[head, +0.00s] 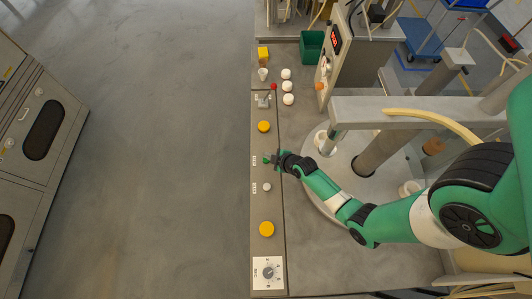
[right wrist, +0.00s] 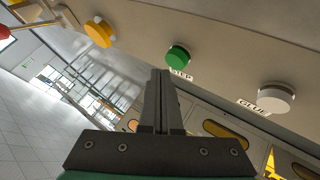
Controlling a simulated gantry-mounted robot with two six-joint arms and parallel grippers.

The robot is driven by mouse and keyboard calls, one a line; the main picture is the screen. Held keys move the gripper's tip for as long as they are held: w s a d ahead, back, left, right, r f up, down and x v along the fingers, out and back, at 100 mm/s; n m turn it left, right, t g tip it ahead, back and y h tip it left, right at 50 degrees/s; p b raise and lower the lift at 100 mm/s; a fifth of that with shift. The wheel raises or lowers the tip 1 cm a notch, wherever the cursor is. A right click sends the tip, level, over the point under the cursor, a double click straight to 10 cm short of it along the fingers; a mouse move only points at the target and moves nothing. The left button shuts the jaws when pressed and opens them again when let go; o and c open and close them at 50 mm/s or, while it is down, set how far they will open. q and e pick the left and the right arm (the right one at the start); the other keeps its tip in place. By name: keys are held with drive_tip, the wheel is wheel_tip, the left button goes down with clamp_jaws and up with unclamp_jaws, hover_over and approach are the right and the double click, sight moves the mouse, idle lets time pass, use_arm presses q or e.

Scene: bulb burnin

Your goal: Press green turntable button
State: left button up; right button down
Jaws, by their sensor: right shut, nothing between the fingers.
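The green button (right wrist: 178,55), labelled STEP, sits on the panel face in the right wrist view. In the head view the green button (head: 266,160) shows just left of my right gripper (head: 276,159), on the narrow control strip. My right gripper is shut and empty. In the right wrist view its closed fingertips (right wrist: 160,73) are close below the green button; I cannot tell whether they touch it. The turntable (head: 337,172) is partly hidden under my right arm. My left gripper is out of view.
A white GLUE button (head: 267,187) and two yellow buttons (head: 264,126), (head: 266,229) share the strip. A dial (head: 268,272) is at its near end. A red-tipped lever (head: 273,87) and white bulbs (head: 288,99) stand farther back. The floor left of the strip is clear.

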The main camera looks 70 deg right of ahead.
wheel_tip(320, 180, up, 5)
drive_tip(key=p, duration=0.4)
drive_tip(key=shift+p, duration=0.35)
idle(0.8)
